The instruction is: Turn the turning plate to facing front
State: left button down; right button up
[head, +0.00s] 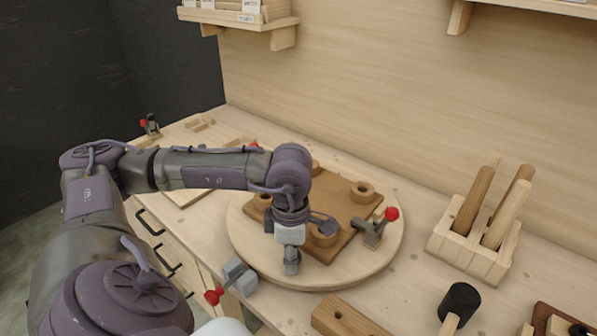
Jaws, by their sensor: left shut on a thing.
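The turning plate (385,255) is a round, pale wooden disc lying flat on the workbench. A brown board (345,205) with several round wooden rings lies on it. A grey toggle clamp with a red knob (391,214) is at the board's right side. My left gripper (306,243) reaches down over the plate's front part. It is shut on a wooden ring (323,236) at the board's front corner, and its fingers hide part of it. My left arm hides the plate's back left part. My right gripper is not in view.
A second clamp with a red knob (212,297) stands at the bench's front edge. A wooden block (345,318) lies before the plate. A holder (468,254) with wooden handles and a black-headed mallet (460,299) are at right. Shelves (240,20) hang above.

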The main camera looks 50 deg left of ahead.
pick_arm(q)
jog(key=shift+a, duration=0.15)
dwell(0.3)
jog(key=c, duration=0.8)
grip_release()
notch_tip(320, 180, up, 12)
jog(key=shift+r, duration=0.1)
